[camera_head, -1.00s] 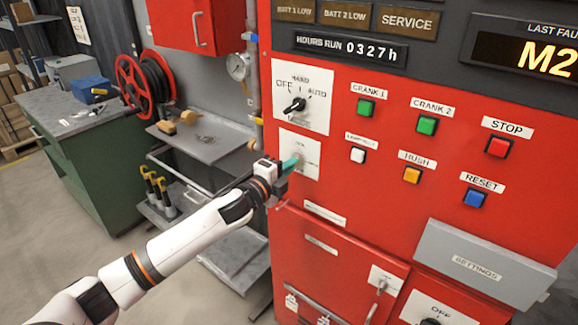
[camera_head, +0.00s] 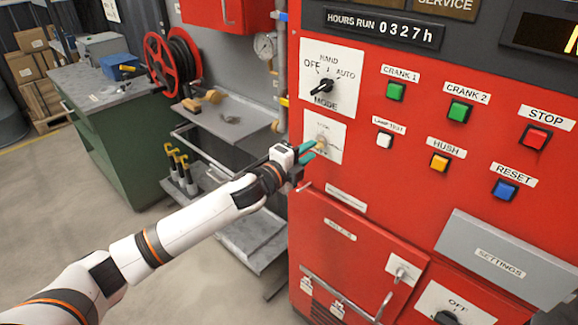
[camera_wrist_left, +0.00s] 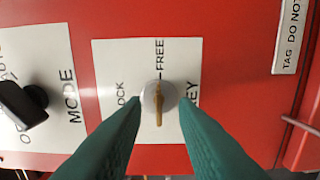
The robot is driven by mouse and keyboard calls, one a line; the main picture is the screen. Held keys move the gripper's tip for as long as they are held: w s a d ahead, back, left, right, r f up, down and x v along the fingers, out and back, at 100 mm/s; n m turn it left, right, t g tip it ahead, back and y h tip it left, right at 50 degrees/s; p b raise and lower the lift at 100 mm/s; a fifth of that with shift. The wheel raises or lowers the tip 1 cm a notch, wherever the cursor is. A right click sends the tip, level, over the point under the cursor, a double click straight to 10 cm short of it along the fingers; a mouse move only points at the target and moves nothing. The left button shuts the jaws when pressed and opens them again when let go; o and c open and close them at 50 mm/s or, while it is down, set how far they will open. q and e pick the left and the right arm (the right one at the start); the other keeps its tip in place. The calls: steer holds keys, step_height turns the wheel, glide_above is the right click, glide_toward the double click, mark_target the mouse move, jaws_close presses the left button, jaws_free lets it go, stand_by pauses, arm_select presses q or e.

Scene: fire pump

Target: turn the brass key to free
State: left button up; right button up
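The brass key (camera_wrist_left: 158,105) sits in a round silver lock on a white plate (camera_wrist_left: 108,60) marked LOCK, FREE and KEY. In the left wrist view its flat grip runs up and down the picture, in line with the FREE mark at the top. The plate also shows in the head view (camera_head: 338,155), where the key is small and partly unclear. My left gripper (camera_wrist_left: 160,112) is open, its teal fingertips on either side of the key with a gap at each side. In the head view the left gripper (camera_head: 314,149) is close in front of the plate. My right gripper is out of view.
The black MODE knob (camera_head: 323,87) is just above the key plate. A white lamp-test button (camera_head: 384,140) is to its right. The grey SETTINGS box (camera_head: 500,262) juts out lower right. A shelf trolley (camera_head: 215,128) and hose reel (camera_head: 165,62) stand left.

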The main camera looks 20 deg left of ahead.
arm_select(q)
steer(key=b+v, duration=0.2)
steer(key=v, duration=0.7)
steer(key=shift+s, duration=0.25)
